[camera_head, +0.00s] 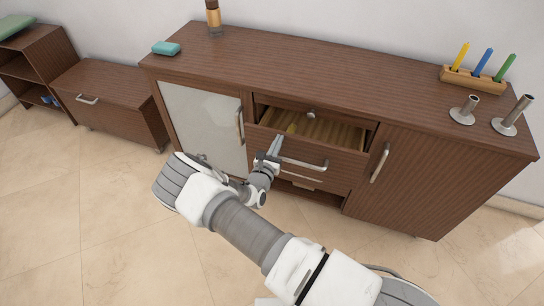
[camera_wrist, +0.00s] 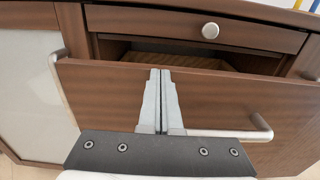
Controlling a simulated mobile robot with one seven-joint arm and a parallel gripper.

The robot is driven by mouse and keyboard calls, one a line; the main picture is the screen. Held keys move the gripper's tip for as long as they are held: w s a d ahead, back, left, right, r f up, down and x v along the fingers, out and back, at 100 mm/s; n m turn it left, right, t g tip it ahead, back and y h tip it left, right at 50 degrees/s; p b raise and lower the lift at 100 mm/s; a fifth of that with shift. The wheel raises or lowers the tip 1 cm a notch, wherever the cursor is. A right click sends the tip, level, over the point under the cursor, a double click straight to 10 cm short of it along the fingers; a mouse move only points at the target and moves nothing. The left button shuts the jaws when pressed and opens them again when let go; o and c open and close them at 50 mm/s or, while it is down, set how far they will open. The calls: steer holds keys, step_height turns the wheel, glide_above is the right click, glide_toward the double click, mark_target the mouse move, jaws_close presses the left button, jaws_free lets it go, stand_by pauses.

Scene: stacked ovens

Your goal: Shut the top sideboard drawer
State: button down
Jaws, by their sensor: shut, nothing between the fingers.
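The dark wood sideboard (camera_head: 290,60) stands against the wall. The drawer has a silver bar handle (camera_head: 305,164). Above it is a narrow front with a round knob (camera_wrist: 210,31), which looks flush with the cabinet. My gripper (camera_head: 277,143) is shut and empty at the left part of the open drawer's front. In the wrist view the closed fingers (camera_wrist: 158,75) overlap the drawer front, tips near its top edge; contact cannot be told.
A frosted glass door (camera_head: 205,125) is left of the drawers and a wooden door (camera_head: 400,185) is right. On top are a teal block (camera_head: 166,48), a bottle (camera_head: 214,20), a candle holder (camera_head: 473,78) and metal holders (camera_head: 510,115). Tiled floor in front is clear.

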steer(key=b+x, duration=0.3)
steer(key=x, duration=0.7)
steer(key=shift+w+r, duration=0.15)
steer(key=shift+w, duration=0.25)
steer(key=shift+w+d+r, duration=0.1)
steer(key=shift+d+r, duration=0.05)
steer(key=shift+d, duration=0.05)
